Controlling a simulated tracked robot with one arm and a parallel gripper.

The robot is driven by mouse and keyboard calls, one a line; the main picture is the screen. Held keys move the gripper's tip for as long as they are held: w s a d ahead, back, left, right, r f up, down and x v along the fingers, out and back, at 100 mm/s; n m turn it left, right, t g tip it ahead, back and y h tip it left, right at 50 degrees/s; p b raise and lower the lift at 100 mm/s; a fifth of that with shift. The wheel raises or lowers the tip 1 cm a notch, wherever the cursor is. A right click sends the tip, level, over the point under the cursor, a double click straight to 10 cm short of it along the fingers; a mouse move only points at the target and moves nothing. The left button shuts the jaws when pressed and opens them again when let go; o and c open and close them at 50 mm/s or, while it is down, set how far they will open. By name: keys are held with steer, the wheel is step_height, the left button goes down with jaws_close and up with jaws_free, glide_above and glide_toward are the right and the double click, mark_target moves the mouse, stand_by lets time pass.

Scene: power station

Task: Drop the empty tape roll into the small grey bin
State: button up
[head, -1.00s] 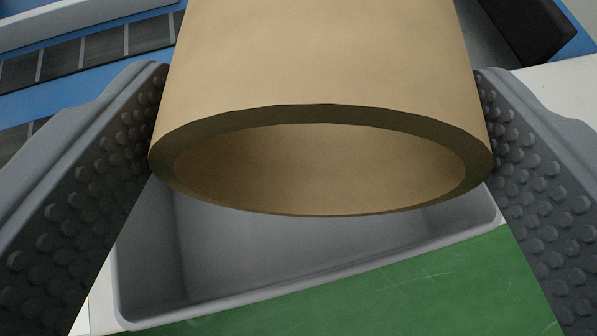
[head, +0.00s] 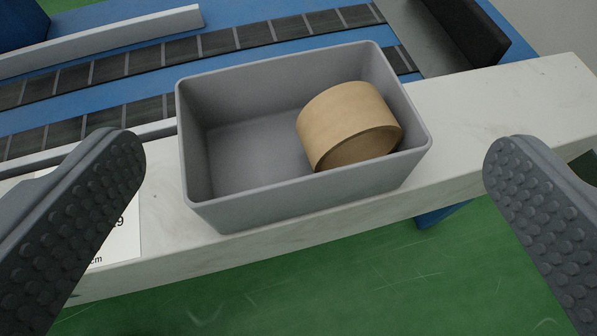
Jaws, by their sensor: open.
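The empty tape roll (head: 345,118), a tan cardboard ring, lies inside the small grey bin (head: 290,205), towards its right end. It looks tilted, and its lower part is hidden by the bin's front wall. The bin stands upright on a white ledge. My gripper (head: 315,165) is wide open and empty, with one studded grey finger at the left and one at the right of the picture. The fingers are apart from both the bin and the roll, on the near side of them.
The white ledge (head: 490,110) runs across the view, with clear room right of the bin. A printed paper label (head: 118,240) lies on it at left. Behind is a blue structure with dark segmented strips (head: 240,38) and a black block (head: 465,35). Green floor (head: 330,280) lies below.

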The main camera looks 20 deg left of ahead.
steer(key=shift+v, duration=1.6)
steer(key=shift+r, duration=0.1)
steer(key=w+d+r+t+h, duration=0.15)
steer(key=w+r, duration=0.25)
steer(key=r, duration=0.4)
steer(key=w+d+r+h, duration=0.1)
steer(key=w+r+h, duration=0.25)
steer(key=r, duration=0.45)
step_height(320, 180, up, 16)
steer(key=w+a+m+t+h, duration=0.1)
steer(key=w+a+h, duration=0.1)
steer(key=h, duration=0.1)
steer(key=s+a+r+m+y, duration=0.1)
steer(key=s+a+r, duration=0.8)
steer(key=a+r, duration=0.2)
steer(key=s+a+r+m+y+p, duration=0.1)
steer(key=s+a+r+m+y, duration=0.1)
steer(key=s+a+r, duration=0.7)
steer(key=a+r+t, duration=0.1)
steer(key=a+r, duration=0.2)
steer(key=r, duration=0.3)
steer(key=shift+s+a+r, duration=0.25)
steer(key=shift+a+r, duration=0.05)
